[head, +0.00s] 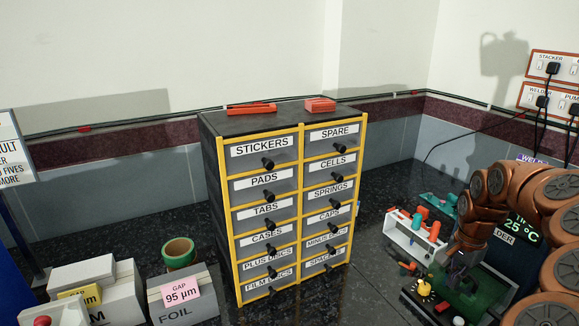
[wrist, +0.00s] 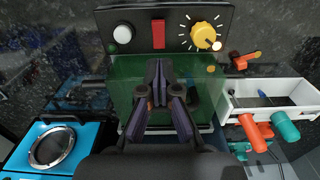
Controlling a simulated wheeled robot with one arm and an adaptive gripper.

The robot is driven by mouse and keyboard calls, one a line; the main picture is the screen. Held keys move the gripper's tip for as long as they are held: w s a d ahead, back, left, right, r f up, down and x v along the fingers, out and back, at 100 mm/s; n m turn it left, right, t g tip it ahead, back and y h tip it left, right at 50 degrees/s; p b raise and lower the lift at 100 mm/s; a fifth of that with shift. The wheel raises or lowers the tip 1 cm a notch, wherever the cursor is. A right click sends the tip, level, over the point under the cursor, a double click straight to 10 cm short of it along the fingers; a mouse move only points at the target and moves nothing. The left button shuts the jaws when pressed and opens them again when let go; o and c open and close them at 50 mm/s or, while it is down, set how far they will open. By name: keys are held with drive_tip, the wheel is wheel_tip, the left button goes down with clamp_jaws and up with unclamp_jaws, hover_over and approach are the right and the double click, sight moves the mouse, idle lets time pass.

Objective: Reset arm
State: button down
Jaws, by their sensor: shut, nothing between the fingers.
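My arm is copper-brown and folded at the right of the head view. My gripper (head: 461,264) points down there over a dark machine with a green plate (head: 490,295). In the wrist view my gripper (wrist: 158,65) shows dark fingers with their tips together and nothing held between them. The green plate (wrist: 120,90) of the machine lies behind and below the fingers. Whether the fingertips touch the machine, I cannot tell.
The machine's panel (wrist: 178,18) has a yellow dial (wrist: 204,36). A white tool tray (wrist: 295,93) with orange and teal handles stands right, and a blue device (wrist: 22,148) left. A labelled drawer cabinet (head: 205,170) stands mid-counter; boxes (head: 185,312) lie left.

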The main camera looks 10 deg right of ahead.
drive_tip(key=s+a+r+n+p, duration=0.15)
drive_tip(key=a+r+n, duration=0.35)
drive_tip(key=a, duration=0.6)
drive_tip(key=s+a+r+n, duration=0.3)
drive_tip(key=a+r+n, duration=0.1)
drive_tip(key=a, duration=0.7)
drive_tip(key=s+a+n+g, duration=0.1)
drive_tip(key=s+a+n, duration=0.1)
drive_tip(key=s+a, duration=0.3)
drive_tip(key=s+a+f+n, duration=0.1)
drive_tip(key=s+a+n, duration=0.2)
drive_tip(key=s, duration=1.1)
drive_tip(key=shift+s+a+f+n+g+p, duration=0.2)
drive_tip(key=shift+a+f+n+g+p, duration=0.15)
drive_tip(key=shift+a, duration=0.8)
drive_tip(key=shift+d+r, duration=0.1)
